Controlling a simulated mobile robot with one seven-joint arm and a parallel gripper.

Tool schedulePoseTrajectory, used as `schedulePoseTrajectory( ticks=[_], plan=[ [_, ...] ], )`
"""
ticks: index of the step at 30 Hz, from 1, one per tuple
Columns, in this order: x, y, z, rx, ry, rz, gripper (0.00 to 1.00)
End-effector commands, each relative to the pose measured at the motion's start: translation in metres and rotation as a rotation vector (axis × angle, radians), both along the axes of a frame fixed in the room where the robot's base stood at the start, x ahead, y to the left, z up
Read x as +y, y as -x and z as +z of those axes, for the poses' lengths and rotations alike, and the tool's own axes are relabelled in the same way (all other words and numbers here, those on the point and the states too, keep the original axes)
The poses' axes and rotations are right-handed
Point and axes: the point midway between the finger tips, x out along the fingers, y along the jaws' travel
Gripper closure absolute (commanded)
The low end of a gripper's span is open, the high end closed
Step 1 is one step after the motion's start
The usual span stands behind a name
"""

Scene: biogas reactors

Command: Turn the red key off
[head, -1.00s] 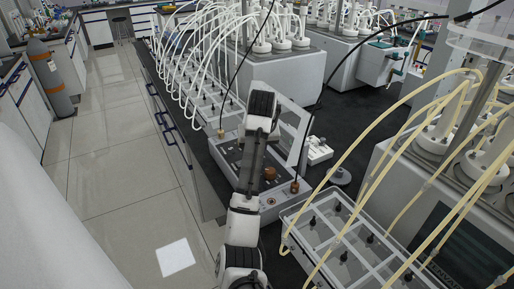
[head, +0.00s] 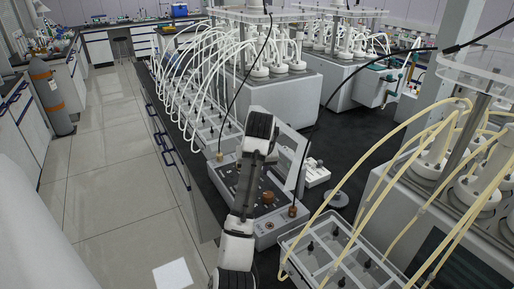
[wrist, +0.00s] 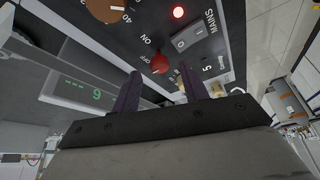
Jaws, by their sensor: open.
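The red key (wrist: 161,64) shows in the wrist view as a small red knob on a dark control panel, between the ON and OFF labels. My gripper (wrist: 160,85) is open, with its two dark fingers pointing at the panel. The fingertips lie on either side below the key in the picture; I cannot tell whether they touch it. In the head view my arm hides the key and my fingers over the grey control box (head: 267,224).
In the wrist view a MAINS switch (wrist: 187,41), a lit red lamp (wrist: 179,12), a brown dial (wrist: 104,9) and a green display (wrist: 83,93) are close by. In the head view a tray with tubes (head: 327,250) stands right of the box.

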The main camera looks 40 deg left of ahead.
Motion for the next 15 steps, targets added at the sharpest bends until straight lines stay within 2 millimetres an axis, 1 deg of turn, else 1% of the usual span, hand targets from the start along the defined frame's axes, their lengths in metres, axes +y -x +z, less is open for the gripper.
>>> schedulePoseTrajectory(
  ticks=[1,4,6,8,12,15],
  plan=[
    [-0.001,0.003,0.014,0.001,-0.002,0.001,0.56],
    [-0.004,0.008,0.032,-0.001,-0.006,0.002,0.56],
    [-0.008,0.011,0.042,0.002,-0.003,0.002,0.56],
    [-0.01,0.013,0.045,-0.003,-0.009,0.001,0.56],
    [-0.015,0.02,0.061,0.004,-0.007,0.003,0.56],
    [-0.021,0.022,0.077,-0.001,-0.007,0.001,0.56]
  ],
)
